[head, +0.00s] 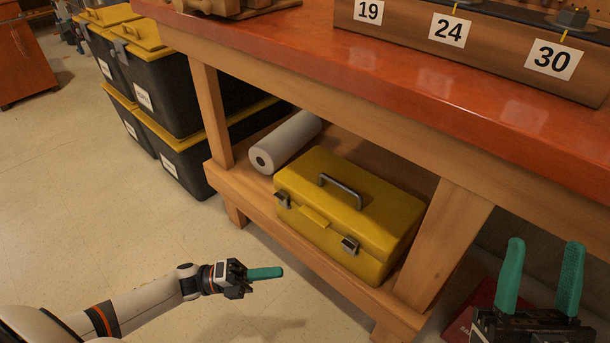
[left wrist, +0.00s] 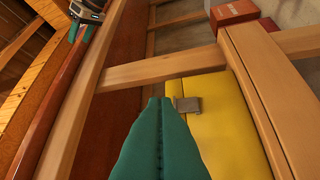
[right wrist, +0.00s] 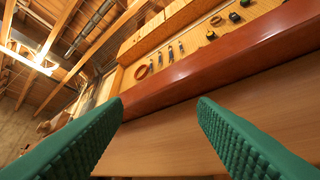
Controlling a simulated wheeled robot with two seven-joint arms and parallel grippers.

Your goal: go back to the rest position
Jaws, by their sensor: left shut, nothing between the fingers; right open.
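My left gripper (head: 266,273) is low in front of the workbench, to the left of the yellow toolbox. Its green fingers are shut with nothing between them, and they show pressed together in the left wrist view (left wrist: 158,135). My right gripper (head: 540,278) is at the lower right of the head view, in front of the bench. Its two green fingers stand upright and wide apart, and the right wrist view (right wrist: 160,130) shows an empty gap between them.
The workbench (head: 430,105) has an orange-red top and a lower shelf. On the shelf are a yellow toolbox (head: 345,215) and a white roll (head: 290,140). Black bins with yellow lids (head: 165,90) stand at the left. A numbered wooden block (head: 490,48) is on top. Floor at left is clear.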

